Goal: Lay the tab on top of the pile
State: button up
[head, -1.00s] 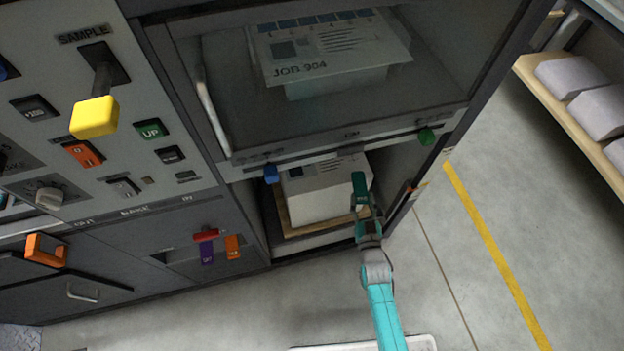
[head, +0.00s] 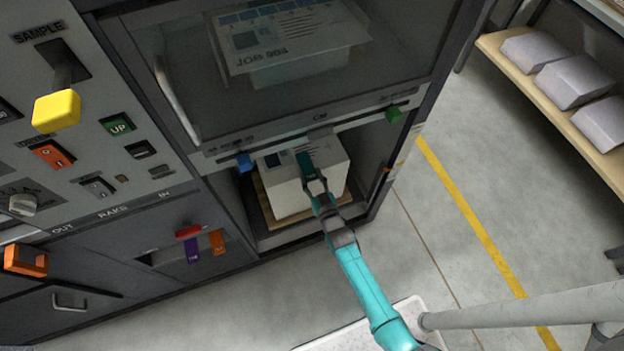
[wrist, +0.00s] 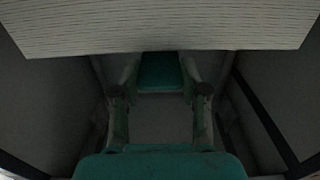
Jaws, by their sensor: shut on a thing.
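The pile (head: 290,201) is a white stack of sheets with a printed top, on a wooden pallet (head: 262,192) in the lower bay of the machine. In the wrist view the finely lined side of the pile (wrist: 160,25) fills the top. My gripper (head: 308,170) reaches in from the front right, with its tip in front of or above the pile's top; I cannot tell whether it touches.
A glass door (head: 275,105) with a handle hangs above the bay, close over the pile. Purple (head: 193,250) and orange (head: 217,242) labelled tags hang beside the bay, under a red part (head: 189,231). A shelf with wrapped stacks (head: 570,80) is at right. The floor between is clear.

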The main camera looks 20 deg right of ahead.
jog(key=shift+f, duration=0.65)
jog(key=shift+f, duration=0.1)
jog(key=o, duration=0.8)
jog(key=shift+c, duration=0.2)
jog(key=s, duration=1.2)
